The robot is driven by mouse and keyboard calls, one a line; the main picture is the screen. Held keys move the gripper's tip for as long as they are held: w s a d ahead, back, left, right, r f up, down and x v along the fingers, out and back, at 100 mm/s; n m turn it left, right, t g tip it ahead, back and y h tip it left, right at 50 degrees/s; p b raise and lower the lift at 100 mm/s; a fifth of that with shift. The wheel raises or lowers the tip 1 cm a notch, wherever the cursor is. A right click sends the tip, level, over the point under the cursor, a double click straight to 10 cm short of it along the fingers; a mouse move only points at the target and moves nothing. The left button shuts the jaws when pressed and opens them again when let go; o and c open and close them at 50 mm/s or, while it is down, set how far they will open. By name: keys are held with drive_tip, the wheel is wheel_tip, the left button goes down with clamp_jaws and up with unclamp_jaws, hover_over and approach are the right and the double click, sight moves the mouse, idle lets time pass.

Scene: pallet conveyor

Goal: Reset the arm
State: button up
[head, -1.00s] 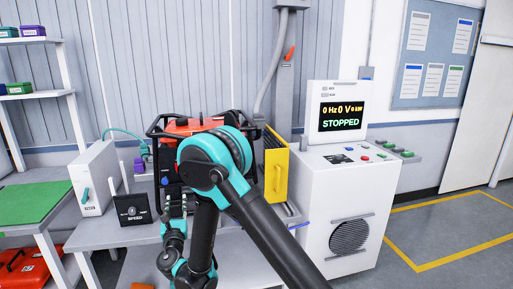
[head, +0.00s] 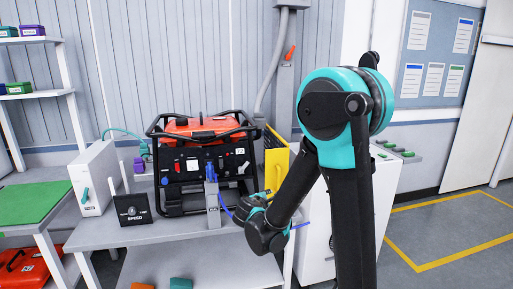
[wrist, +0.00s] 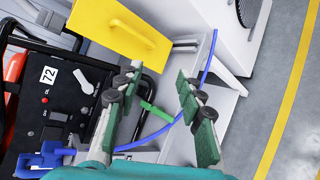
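My arm stands folded at the right of the head view, its teal elbow raised and its forearm reaching down left. My gripper (wrist: 158,88) is open in the wrist view, its two green-padded fingers apart. I see no object held between them. A blue cable and a green strip pass behind the fingers. In the head view my wrist is low, right of the red and black generator (head: 200,150), and the fingertips cannot be made out. The generator's panel (wrist: 62,100) is at the left of the wrist view. A blue plug (head: 211,173) is at its front.
The generator stands on a grey bench (head: 150,233) beside a black speed box (head: 132,209) and a white box (head: 94,180). A yellow panel (wrist: 118,30) and white cabinet (head: 313,225) are close to my arm. Open floor (head: 440,225) lies at right.

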drive_tip(key=s+d+f+m+g+y, duration=0.1)
drive_tip(key=s+d+f+m+g, duration=0.25)
drive_tip(key=s+d+m, duration=0.45)
drive_tip(key=s+d+f+m+g+y, duration=0.1)
drive_tip(key=s+d+f+m+g, duration=0.25)
drive_tip(key=s+d+m, duration=0.5)
drive_tip(key=s+a+f+m+g+y, duration=0.1)
drive_tip(key=s+a+f+m+y, duration=0.1)
drive_tip(key=s, duration=0.7)
drive_tip(key=shift+s+a+m+y, duration=0.3)
drive_tip(key=shift+s+a+m, duration=0.05)
drive_tip(key=shift+a, duration=0.05)
